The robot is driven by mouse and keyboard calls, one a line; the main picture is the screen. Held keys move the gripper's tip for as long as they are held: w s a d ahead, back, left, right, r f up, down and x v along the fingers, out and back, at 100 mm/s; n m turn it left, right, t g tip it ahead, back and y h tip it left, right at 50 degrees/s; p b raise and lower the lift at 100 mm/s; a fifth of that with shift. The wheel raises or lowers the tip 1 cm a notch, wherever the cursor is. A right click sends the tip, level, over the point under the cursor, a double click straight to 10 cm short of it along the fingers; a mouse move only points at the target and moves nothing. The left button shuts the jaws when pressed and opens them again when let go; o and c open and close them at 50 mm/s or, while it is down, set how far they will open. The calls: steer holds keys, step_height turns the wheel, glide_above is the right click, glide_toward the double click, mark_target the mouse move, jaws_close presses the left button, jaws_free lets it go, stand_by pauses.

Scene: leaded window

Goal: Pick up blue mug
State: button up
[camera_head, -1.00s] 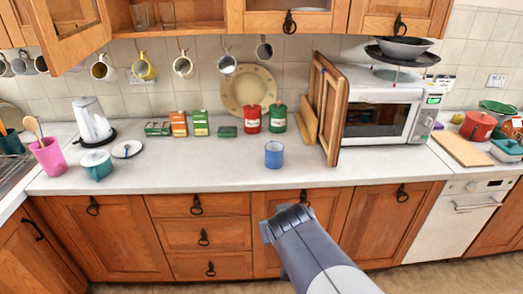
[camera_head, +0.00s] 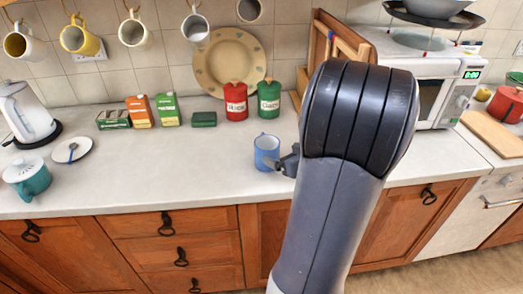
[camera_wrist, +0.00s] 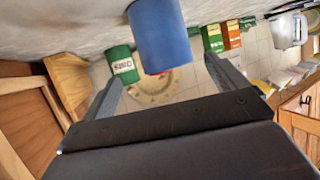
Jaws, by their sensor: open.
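The blue mug (camera_head: 266,151) stands upright on the pale counter, near its front edge. My gripper (camera_head: 288,161) is just to its right in the head view, mostly hidden behind my arm. In the wrist view, which is upside down, the mug (camera_wrist: 161,35) shows large at the top, between the lines of the two spread fingers. My gripper (camera_wrist: 162,70) is open there, with nothing in its jaws. Whether the fingertips touch the mug cannot be told.
Red (camera_head: 236,100) and green (camera_head: 269,99) canisters, small boxes and a plate (camera_head: 230,62) stand behind the mug. A wooden rack (camera_head: 322,45) and the microwave (camera_head: 435,85) are to the right. Mugs hang above.

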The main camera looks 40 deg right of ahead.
mark_target(276, 151)
steer(key=x, duration=0.4)
steer(key=shift+w+a+f, duration=0.1)
steer(key=shift+w, duration=0.05)
steer(key=x, duration=0.5)
steer(key=shift+w+a, duration=0.15)
steer(key=shift+a, duration=0.1)
steer(key=c, duration=1.3)
steer(key=shift+o, duration=0.2)
step_height(276, 151, up, 10)
steer(key=p, duration=0.2)
